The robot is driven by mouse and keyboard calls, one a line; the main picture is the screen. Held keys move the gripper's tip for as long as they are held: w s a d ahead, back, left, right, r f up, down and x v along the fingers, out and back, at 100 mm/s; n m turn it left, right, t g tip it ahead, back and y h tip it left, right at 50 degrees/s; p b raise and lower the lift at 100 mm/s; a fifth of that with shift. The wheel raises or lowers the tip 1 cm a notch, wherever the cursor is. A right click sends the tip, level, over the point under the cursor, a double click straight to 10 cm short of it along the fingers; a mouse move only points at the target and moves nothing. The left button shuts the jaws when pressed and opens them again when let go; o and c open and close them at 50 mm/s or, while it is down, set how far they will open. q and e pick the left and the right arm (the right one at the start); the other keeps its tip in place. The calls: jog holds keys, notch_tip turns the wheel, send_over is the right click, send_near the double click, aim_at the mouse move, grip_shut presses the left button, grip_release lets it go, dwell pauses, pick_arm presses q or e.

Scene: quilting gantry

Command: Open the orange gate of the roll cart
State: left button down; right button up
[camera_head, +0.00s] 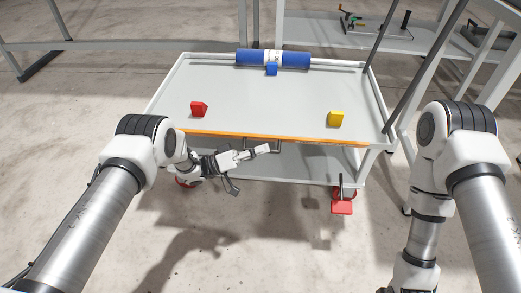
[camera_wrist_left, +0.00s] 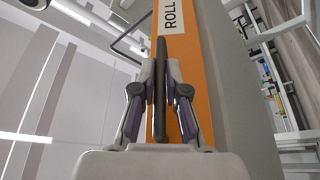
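The roll cart (camera_head: 160,100) stands ahead of me, with a pale grey top deck. Its orange gate (camera_head: 310,139) runs along the near edge of the deck and looks upright and closed. In the left wrist view the orange gate (camera_wrist_left: 190,60) carries a white label starting "ROLL". A dark bar handle (camera_wrist_left: 160,60) stands out from the gate. My left gripper (camera_head: 264,149) is at the gate's front, near its middle. In the left wrist view its fingers (camera_wrist_left: 161,85) lie close on both sides of the handle and appear shut on it. My right gripper is out of view.
A red pedal (camera_head: 342,207) sticks out at the cart's front right. The floor in front is clear.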

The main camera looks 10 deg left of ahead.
pick_arm(q)
notch_tip(320, 180, down, 3)
jog(key=m+g+h+b, duration=0.1)
jog(key=m+b, duration=0.2)
jog(key=m, duration=0.1)
jog(key=m+g+b, duration=0.2)
jog(key=m+b, duration=0.1)
jog(key=m, duration=0.1)
jog(key=shift+h, duration=0.4)
jog(key=c, duration=1.2)
grip_release()
